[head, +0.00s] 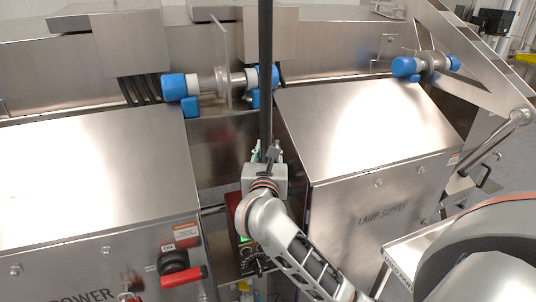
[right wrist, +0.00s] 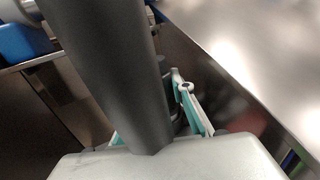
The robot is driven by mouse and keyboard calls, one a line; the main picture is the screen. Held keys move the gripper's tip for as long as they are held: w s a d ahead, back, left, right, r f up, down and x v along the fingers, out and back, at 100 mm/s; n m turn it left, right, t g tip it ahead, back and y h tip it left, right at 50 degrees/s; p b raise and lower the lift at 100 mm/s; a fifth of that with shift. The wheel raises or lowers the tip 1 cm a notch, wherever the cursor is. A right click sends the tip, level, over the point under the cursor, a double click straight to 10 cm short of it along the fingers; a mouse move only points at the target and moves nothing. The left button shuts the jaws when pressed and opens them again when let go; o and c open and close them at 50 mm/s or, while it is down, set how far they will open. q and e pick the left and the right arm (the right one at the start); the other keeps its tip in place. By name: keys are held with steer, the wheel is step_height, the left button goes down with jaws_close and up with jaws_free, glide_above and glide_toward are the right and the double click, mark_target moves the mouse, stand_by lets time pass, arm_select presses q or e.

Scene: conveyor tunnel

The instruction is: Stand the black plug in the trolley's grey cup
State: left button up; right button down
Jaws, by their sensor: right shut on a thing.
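A long black bar (head: 265,70), which looks like the black plug, rises upright from my right gripper (head: 267,153) to the top edge of the head view. The gripper's fingers close around its lower part. In the right wrist view the bar (right wrist: 105,70) crosses in front of the fingers (right wrist: 188,108) and hides most of the grip; its lower end shows close to the gripper body. A steel surface at the lower right (head: 405,248) may be the trolley. I see no grey cup. My left gripper is out of view.
Sloped steel housings stand at left (head: 90,175) and right (head: 365,125), with a dark gap between them. A red-handled switch (head: 180,270) sticks out at lower left.

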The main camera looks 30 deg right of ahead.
mark_target(268, 135)
steer(key=shift+r+p, duration=0.9)
steer(key=shift+r, duration=0.35)
steer(key=shift+r+p, duration=1)
steer(key=shift+r, duration=0.05)
